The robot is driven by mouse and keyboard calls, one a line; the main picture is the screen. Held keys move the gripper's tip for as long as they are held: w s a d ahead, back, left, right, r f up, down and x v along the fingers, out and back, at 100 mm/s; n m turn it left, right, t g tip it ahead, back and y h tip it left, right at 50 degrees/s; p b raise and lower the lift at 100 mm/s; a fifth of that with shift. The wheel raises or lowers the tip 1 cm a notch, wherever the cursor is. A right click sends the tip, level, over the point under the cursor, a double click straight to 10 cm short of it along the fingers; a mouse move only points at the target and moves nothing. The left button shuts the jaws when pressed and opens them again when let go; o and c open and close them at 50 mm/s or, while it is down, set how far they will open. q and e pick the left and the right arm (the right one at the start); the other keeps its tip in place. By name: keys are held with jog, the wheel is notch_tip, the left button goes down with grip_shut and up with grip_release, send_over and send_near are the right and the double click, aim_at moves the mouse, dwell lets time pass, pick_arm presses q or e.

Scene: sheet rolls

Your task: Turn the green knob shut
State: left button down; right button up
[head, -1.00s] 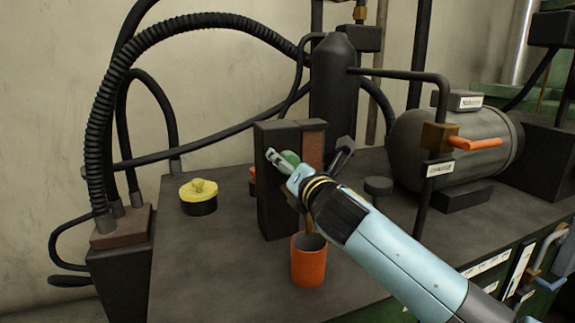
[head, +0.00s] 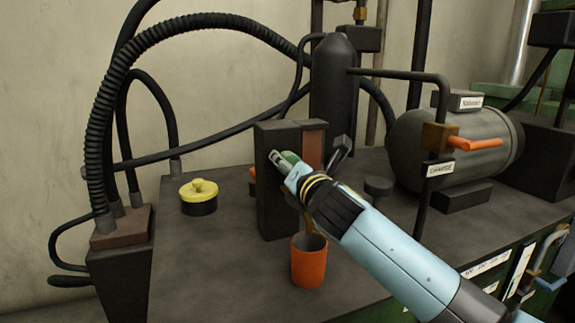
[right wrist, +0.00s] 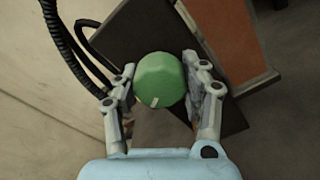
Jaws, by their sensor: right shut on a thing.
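The green knob (right wrist: 160,80) is on the dark upright block (head: 276,205). It shows round in the right wrist view, with a short pale mark near its lower edge. In the head view only a bit of the knob (head: 289,158) shows behind the fingers. My right gripper (head: 284,166) reaches in from the lower right. In the right wrist view the fingers of my right gripper (right wrist: 160,92) stand on either side of the knob, shut on it. My left gripper is not in view.
An orange cup (head: 309,265) stands below the block, under my right arm. A yellow-topped round part (head: 199,195) sits to the left. A grey tank (head: 455,145) with an orange lever (head: 478,145) stands at right. The bench front left is clear.

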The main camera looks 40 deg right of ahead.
jog(key=shift+m, duration=0.3)
jog(key=m, duration=0.5)
jog(key=m+b, duration=0.1)
jog(key=m, duration=0.4)
jog(key=shift+m, duration=0.4)
jog(key=m+b, duration=0.2)
jog(key=m, duration=0.4)
jog(key=m+b, duration=0.2)
jog(key=m, duration=0.4)
jog(key=shift+m, duration=0.3)
jog(key=o, duration=1.2)
jog(key=shift+r, duration=0.15)
